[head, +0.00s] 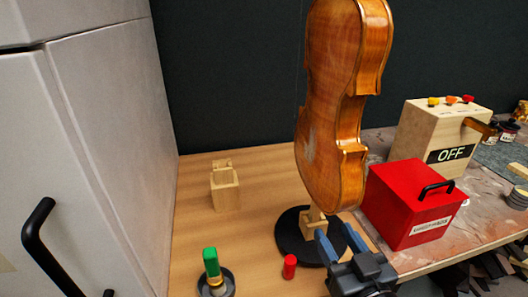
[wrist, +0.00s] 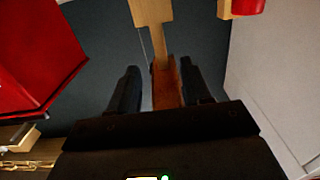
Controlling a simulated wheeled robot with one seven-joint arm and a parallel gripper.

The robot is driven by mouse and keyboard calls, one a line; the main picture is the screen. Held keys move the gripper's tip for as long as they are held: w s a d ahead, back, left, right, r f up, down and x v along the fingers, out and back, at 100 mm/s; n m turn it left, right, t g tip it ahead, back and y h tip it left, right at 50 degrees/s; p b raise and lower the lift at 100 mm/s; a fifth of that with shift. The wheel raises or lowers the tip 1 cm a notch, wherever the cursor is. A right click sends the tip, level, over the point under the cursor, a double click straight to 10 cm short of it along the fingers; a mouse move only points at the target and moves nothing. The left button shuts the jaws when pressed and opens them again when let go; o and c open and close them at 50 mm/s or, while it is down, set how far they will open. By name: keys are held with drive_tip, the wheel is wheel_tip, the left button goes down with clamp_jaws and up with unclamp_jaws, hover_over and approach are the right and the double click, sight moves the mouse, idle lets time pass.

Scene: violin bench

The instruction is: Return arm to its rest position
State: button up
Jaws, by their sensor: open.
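My gripper (head: 337,236) shows in the head view at the lower middle, in front of the round black stand base (head: 285,240). Its two blue fingers are apart and hold nothing that I can see. In the wrist view the dark fingers (wrist: 159,82) are spread. The violin (head: 340,100) stands upright on its stand, above and behind my gripper in the head view. In the wrist view a strip of violin (wrist: 166,85) shows between the fingers; I cannot tell the gap to it.
A red box (head: 400,205) with a black handle stands right of the violin. Behind it is a wooden box (head: 435,125) reading OFF. A small red cylinder (head: 289,266), a green-topped item (head: 211,262) and a wooden holder (head: 225,192) stand left. A pale cabinet (head: 95,130) fills the left side.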

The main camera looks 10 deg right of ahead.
drive_tip(key=s+f+g+p, duration=0.1)
drive_tip(key=s+f+g, duration=0.15)
drive_tip(key=s, duration=1.55)
drive_tip(key=r+p+v, duration=0.1)
drive_tip(key=v, duration=1.4)
drive_tip(key=shift+r+g, duration=0.25)
drive_tip(key=shift+g, duration=0.1)
